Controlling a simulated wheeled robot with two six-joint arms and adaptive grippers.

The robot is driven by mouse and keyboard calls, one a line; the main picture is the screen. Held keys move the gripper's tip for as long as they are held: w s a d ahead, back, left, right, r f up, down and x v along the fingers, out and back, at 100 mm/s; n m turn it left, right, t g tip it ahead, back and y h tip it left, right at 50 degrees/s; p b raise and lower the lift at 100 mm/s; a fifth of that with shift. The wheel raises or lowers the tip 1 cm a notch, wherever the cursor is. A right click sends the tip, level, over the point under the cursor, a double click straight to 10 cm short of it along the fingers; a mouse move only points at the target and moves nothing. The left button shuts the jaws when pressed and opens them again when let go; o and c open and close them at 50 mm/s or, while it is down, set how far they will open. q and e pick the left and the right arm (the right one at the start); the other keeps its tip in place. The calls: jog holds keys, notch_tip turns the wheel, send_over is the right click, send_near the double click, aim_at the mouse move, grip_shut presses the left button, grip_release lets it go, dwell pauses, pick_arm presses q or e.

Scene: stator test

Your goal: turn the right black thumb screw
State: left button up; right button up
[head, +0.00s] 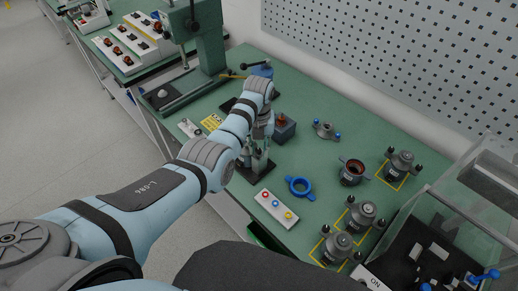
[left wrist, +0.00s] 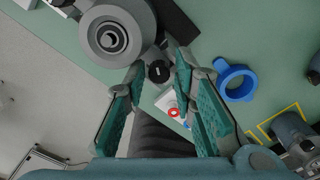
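A black thumb screw (left wrist: 158,72) with a pale mark on its top shows in the left wrist view, beside a round grey part (left wrist: 112,37) with concentric rings. My left gripper (left wrist: 159,78) is open, with one teal-padded finger on each side of the thumb screw. I cannot tell whether the fingers touch it. In the head view my left gripper (head: 250,148) points down over a fixture on a black base plate (head: 253,167); the thumb screw is too small and covered to make out there. My right gripper is not in view.
A button box (head: 276,206) and a blue ring (head: 299,187) lie close to the fixture. Several motor parts, such as this one (head: 352,172), stand at the right. A clear enclosure (head: 480,200) is at the far right. A green press (head: 207,40) stands behind left.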

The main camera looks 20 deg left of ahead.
pick_arm(q)
jog(key=shift+s+f, duration=0.1)
grip_shut()
dwell(0.3)
jog(key=shift+n+p, duration=0.55)
jog(key=shift+n, duration=0.15)
jog(key=shift+n+p, duration=0.55)
jog(key=shift+n, duration=0.55)
jog(key=n+p, duration=0.1)
jog(key=n, duration=0.2)
jog(key=shift+n, duration=2.1)
